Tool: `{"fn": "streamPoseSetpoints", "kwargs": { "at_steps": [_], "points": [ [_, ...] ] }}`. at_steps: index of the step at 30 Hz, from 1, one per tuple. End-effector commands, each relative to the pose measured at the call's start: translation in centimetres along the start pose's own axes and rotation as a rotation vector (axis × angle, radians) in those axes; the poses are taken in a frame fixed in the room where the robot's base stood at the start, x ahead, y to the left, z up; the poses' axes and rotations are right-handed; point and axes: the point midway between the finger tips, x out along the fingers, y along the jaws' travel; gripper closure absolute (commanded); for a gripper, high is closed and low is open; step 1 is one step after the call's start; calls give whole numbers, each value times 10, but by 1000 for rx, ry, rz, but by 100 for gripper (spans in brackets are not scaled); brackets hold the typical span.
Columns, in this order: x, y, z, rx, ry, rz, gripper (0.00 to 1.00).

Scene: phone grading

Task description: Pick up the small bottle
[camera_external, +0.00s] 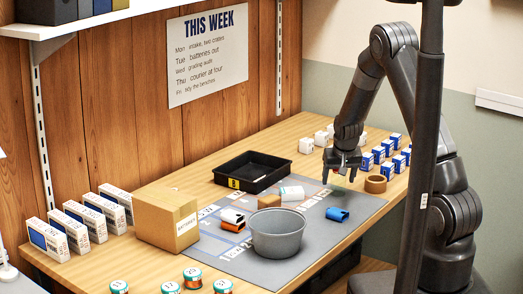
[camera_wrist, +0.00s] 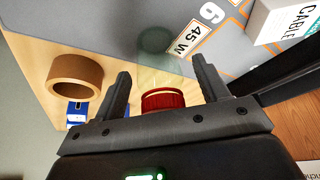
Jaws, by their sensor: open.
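The small bottle has a red cap and a clear, greenish body, faint against the mat. In the wrist view its red cap (camera_wrist: 163,100) lies between the two fingers of my gripper (camera_wrist: 160,85), with a gap on each side. In the external view the bottle's pale green body (camera_external: 338,186) shows just below my gripper (camera_external: 343,172), near the mat's far right part; it looks upright. My gripper is open and points down around the bottle's top. The fingers partly hide the cap in the external view.
A brown tape roll (camera_external: 375,184) stands close to the right, with several blue-and-white boxes (camera_external: 379,155) behind. A white cable box (camera_external: 291,193), a blue item (camera_external: 338,214), a grey bucket (camera_external: 278,235) and a black tray (camera_external: 222,181) are left or in front. Bare grey mat (camera_external: 358,203) lies nearby.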

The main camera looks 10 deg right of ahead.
Motion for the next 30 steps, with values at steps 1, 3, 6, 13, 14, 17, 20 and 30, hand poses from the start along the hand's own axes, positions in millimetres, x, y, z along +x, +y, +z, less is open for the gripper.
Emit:
{"fn": "streamPoseSetpoints", "kwargs": {
  "at_steps": [1,3,6,13,14,17,20,30],
  "points": [
    [4,0,0,0,-1,0,33],
    [6,0,0,0,0,0,33],
    [6,0,0,0,0,-1,33],
    [6,0,0,-1,0,-1,42],
    [6,0,0,-1,0,-1,45],
    [6,0,0,-1,0,-1,53],
    [6,0,0,-1,0,-1,61],
    [6,0,0,-1,0,-1,82]
  ]
}}
